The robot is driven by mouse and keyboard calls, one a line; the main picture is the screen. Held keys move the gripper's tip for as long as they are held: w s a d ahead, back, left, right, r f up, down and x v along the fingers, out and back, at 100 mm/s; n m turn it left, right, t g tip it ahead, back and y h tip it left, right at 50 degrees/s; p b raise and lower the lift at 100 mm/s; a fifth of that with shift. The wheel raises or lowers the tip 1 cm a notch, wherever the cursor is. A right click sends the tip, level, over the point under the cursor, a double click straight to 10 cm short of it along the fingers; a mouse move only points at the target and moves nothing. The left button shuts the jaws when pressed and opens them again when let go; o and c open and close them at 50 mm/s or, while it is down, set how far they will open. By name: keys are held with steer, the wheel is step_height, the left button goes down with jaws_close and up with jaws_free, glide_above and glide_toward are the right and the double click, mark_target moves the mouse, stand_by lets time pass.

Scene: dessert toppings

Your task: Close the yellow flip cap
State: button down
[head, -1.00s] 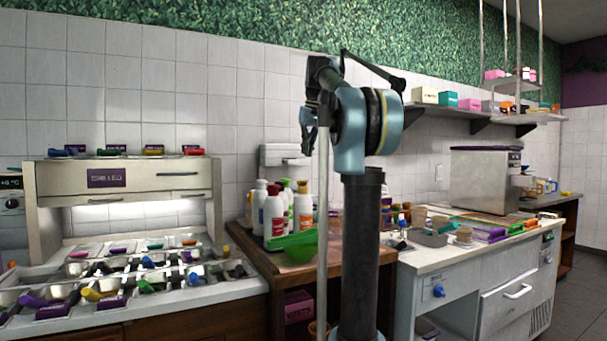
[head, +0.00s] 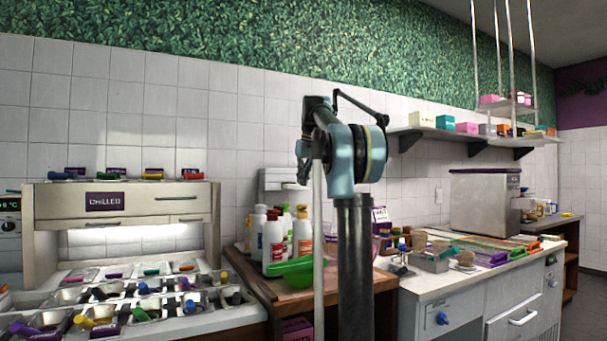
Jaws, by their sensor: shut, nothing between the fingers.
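A group of bottles stands on the wooden table at the centre, left of my arm. They include a white-and-red bottle (head: 273,242), a white-and-orange bottle (head: 303,237) and green-capped bottles behind. Their caps are very small, and I cannot tell which one is the yellow flip cap or whether it is open. My arm stands upright in front of the table, with a blue joint near its top. The dark end part left of that joint looks like my gripper (head: 304,150). It is shut and empty, high above and apart from the bottles; its fingertips are not clear.
A chilled toppings station (head: 125,208) with several trays stands left. A white counter (head: 430,286) with a metal container (head: 431,262) stands right. A wall shelf (head: 455,135) hangs above it.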

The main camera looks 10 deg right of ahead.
mark_target(306, 205)
steer(key=x, duration=0.3)
steer(key=f, duration=0.1)
steer(key=s+f, duration=0.1)
steer(key=shift+s+d+f, duration=0.1)
steer(key=shift+d+f, duration=0.1)
steer(key=shift+f, duration=0.2)
steer(key=shift+s+d+f, duration=0.1)
steer(key=shift+s+f, duration=0.1)
steer(key=shift+f, duration=0.2)
steer(key=shift+s+f, duration=0.1)
steer(key=shift+s, duration=0.05)
steer(key=shift+s+d+f+t+y, duration=0.3)
steer(key=shift+s+t, duration=0.25)
steer(key=shift+t, duration=0.4)
steer(key=shift+s+d+f+t+y, duration=0.15)
steer(key=shift+s+f+t+y, duration=0.3)
steer(key=shift+t, duration=0.5)
steer(key=shift+s+f, duration=0.3)
steer(key=shift+f, duration=0.05)
